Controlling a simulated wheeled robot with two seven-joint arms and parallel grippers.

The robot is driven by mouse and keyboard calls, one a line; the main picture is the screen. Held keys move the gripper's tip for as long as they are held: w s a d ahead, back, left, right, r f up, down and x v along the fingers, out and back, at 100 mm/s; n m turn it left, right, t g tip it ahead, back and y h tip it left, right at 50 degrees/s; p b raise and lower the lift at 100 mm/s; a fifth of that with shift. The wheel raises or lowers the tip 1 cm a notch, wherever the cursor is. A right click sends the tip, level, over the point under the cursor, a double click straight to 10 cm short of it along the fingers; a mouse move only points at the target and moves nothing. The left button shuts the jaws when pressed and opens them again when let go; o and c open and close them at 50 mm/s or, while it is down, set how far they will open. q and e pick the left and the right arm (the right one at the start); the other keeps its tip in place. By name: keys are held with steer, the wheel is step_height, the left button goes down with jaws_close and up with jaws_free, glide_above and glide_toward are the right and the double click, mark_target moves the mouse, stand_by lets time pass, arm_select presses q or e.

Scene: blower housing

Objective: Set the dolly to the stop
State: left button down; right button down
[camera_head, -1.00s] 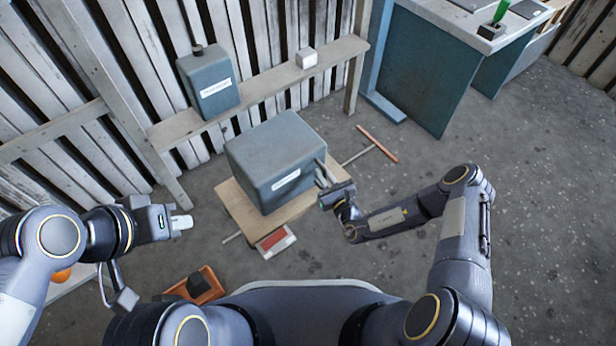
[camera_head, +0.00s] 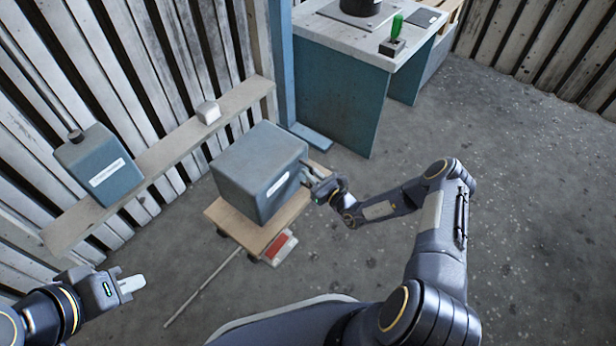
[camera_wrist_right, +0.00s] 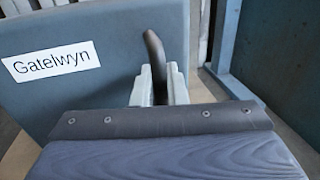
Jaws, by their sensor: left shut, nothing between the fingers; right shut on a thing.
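The dolly (camera_head: 219,214) is a low wooden board on small wheels, carrying a grey-blue box (camera_head: 255,175). The box's label reads "Gatelwyn" in the right wrist view (camera_wrist_right: 115,65). My right gripper (camera_head: 308,172) is shut on the box's dark upright handle (camera_wrist_right: 155,55). A red-and-white piece (camera_head: 281,247) sits at the dolly's near edge. A thin pale line (camera_head: 200,290) runs on the floor from under the dolly toward the lower left. My left gripper (camera_head: 132,285) is shut and empty.
A shelf rail (camera_head: 170,150) along the plank wall holds a grey-blue canister (camera_head: 98,170) and a white block (camera_head: 208,112). A blue post (camera_head: 281,65) and a workbench (camera_head: 340,95) stand behind the dolly. The floor to the right is open.

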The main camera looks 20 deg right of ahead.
steer(key=shift+w+d+r, duration=0.1)
steer(key=shift+w+d, duration=0.15)
steer(key=shift+d, duration=0.1)
steer(key=shift+d, duration=0.1)
steer(key=c, duration=1.5)
jaws_free()
steer(key=shift+c, duration=0.2)
steer(key=p+v, duration=0.2)
steer(key=v, duration=0.5)
steer(key=shift+s+p, duration=0.3)
steer(key=shift+s, duration=0.05)
steer(key=shift+d, duration=0.1)
